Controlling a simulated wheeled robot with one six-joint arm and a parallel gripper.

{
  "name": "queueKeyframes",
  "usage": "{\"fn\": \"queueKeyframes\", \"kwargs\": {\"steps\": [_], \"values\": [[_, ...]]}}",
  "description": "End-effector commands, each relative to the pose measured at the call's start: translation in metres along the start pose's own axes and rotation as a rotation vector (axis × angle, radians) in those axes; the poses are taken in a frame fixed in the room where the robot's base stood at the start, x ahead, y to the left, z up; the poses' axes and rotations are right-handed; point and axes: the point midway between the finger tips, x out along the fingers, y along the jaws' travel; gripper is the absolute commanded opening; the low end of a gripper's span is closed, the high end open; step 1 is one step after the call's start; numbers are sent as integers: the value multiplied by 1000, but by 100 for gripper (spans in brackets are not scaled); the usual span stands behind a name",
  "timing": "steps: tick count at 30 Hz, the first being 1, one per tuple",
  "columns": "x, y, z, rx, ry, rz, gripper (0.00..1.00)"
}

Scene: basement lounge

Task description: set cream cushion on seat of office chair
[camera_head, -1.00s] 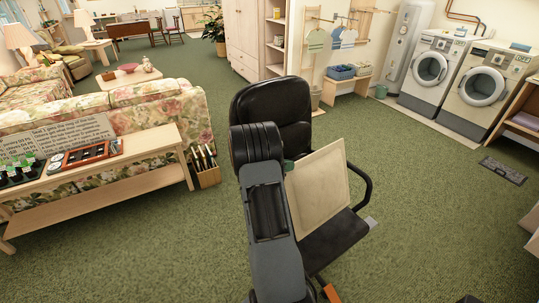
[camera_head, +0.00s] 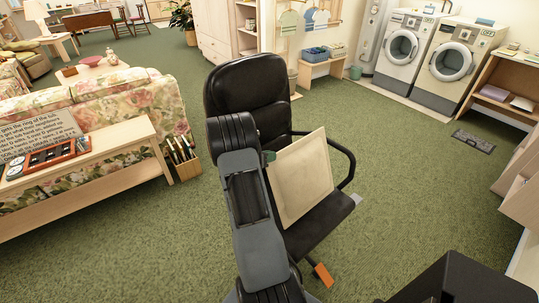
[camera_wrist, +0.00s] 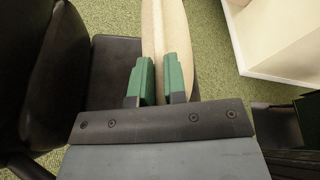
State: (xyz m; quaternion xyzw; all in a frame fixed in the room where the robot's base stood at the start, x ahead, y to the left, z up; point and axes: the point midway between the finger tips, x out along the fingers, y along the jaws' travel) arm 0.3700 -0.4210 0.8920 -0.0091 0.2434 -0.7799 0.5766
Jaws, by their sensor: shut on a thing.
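The cream cushion (camera_head: 302,180) is a flat square held on edge, tilted, above the seat of the black office chair (camera_head: 320,222). It also shows edge-on in the wrist view (camera_wrist: 167,40). My gripper (camera_wrist: 160,75) has green fingers shut on the cushion's near edge; in the head view only a green bit (camera_head: 269,156) of it shows by the cushion's left edge. The chair's backrest (camera_head: 248,100) stands behind my arm. The chair seat shows below the cushion in the wrist view (camera_wrist: 112,70). Whether the cushion's lower edge touches the seat I cannot tell.
A floral sofa (camera_head: 110,90) and a wooden console table (camera_head: 95,165) stand at the left, with a wooden box (camera_head: 183,165) beside them. Washing machines (camera_head: 402,47) stand at the back right and a wooden shelf (camera_head: 500,75) at the right.

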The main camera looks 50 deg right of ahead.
Motion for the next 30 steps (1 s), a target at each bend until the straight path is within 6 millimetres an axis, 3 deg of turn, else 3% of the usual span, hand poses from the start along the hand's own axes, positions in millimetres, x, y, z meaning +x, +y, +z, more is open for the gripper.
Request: {"fn": "queueKeyframes", "kwargs": {"steps": [11,12,21,30], "values": [[2,3,-5,1,-2,-1,0],[2,3,-5,1,-2,-1,14],[2,3,-6,1,-1,0,42],[0,3,-7,0,0,1,42]]}}
